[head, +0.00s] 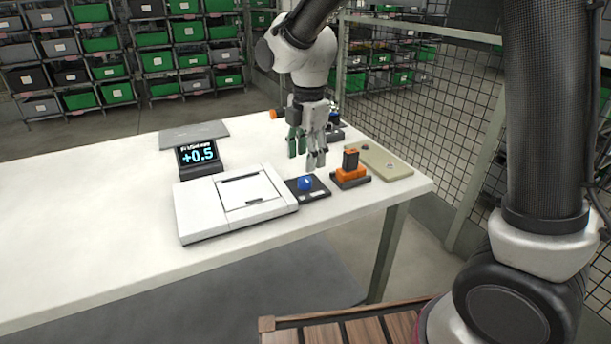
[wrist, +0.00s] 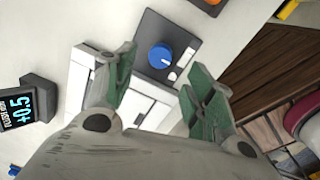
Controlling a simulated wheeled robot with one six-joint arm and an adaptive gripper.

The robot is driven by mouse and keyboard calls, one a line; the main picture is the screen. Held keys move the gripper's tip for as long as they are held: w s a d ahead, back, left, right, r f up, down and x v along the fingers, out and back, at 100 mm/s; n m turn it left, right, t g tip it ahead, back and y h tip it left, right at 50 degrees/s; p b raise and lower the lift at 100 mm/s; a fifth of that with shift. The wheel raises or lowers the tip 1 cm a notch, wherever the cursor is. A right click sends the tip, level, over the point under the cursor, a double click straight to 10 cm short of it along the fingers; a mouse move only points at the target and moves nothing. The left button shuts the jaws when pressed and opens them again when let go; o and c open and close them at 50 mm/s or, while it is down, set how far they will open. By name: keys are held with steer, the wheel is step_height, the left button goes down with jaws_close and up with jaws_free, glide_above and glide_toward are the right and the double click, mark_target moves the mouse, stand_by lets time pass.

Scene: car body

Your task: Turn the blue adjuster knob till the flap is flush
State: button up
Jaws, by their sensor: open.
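The blue adjuster knob (head: 305,183) sits on a dark base plate (head: 318,190) at the right end of the white panel. In the wrist view the blue knob (wrist: 160,57) shows beyond my fingertips, with nothing touching it. The flap (head: 250,193) is a white rectangle in the white panel body (head: 205,214). The display (head: 198,155) reads +0.5. My gripper (head: 306,160) points down above the table, behind and above the knob. In the wrist view my gripper (wrist: 160,68) has its green-padded fingers spread wide with nothing between them.
An orange and black device (head: 351,171) stands right of the knob, close to it. A beige plate (head: 385,163) lies further right. A grey flat plate (head: 194,135) lies behind the display. The table's left part is clear. A mesh fence (head: 455,120) stands beyond the right edge.

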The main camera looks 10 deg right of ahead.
mark_target(306, 178)
step_height(306, 178, down, 6)
steer(key=shift+w+f, duration=0.15)
steer(key=shift+f, duration=0.1)
steer(key=c, duration=1)
